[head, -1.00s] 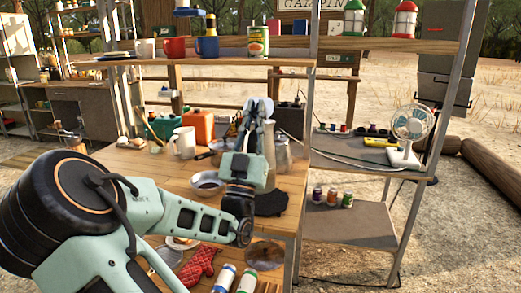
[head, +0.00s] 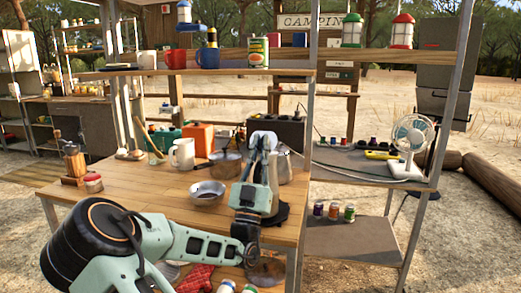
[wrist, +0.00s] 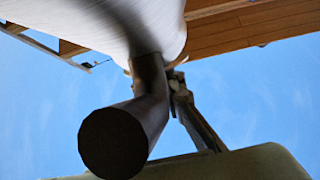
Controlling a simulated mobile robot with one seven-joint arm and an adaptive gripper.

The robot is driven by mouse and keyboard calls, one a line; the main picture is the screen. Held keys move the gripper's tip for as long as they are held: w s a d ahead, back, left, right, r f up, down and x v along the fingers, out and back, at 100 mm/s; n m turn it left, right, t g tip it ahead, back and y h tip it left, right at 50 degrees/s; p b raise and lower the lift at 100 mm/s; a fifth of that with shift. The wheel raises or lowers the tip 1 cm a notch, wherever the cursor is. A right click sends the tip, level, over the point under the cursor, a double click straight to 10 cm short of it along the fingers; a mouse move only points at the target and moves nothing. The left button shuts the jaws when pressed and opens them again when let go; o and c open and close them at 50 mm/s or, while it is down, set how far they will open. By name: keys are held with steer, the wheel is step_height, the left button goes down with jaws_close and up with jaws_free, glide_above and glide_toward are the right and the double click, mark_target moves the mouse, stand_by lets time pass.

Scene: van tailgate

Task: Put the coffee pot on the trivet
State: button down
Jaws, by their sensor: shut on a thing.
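The coffee pot (head: 285,166), a pale metal vessel, is at the right end of the wooden table, partly hidden behind my gripper. In the wrist view its large pale body (wrist: 100,25) fills the upper left, with a dark round-ended handle (wrist: 112,140) close to the camera. My gripper (head: 264,142) is shut on the coffee pot; the grip itself is mostly hidden. A flat black piece (head: 281,214), perhaps the trivet, lies near the table's right front corner beside my wrist. I cannot tell whether the pot touches the table.
A metal bowl (head: 207,192) and a saucepan (head: 225,163) stand left of my gripper. A white mug (head: 182,154) and an orange canister (head: 198,138) are behind. A shelf (head: 190,71) spans above the table.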

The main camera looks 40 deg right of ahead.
mark_target(256, 174)
steer(key=shift+w+f, duration=0.1)
steer(key=shift+f, duration=0.2)
steer(key=shift+f+b, duration=0.75)
steer(key=shift+b, duration=0.05)
steer(key=c, duration=2.2)
jaws_free()
steer(key=shift+w+d+f, duration=0.1)
steer(key=shift+d, duration=0.05)
steer(key=shift+o, duration=0.8)
steer(key=shift+r, duration=0.25)
steer(key=shift+r+p, duration=0.5)
steer(key=shift+p, duration=0.1)
steer(key=v, duration=0.3)
steer(key=p+v, duration=0.1)
steer(key=v, duration=0.1)
steer(key=shift+s+a+r, duration=0.15)
steer(key=shift+s+a, duration=0.25)
steer(key=shift+a, duration=0.15)
steer(key=s+a+p, duration=0.1)
steer(key=s+a, duration=0.6)
steer(key=a, duration=0.1)
steer(key=shift+s+a, duration=0.1)
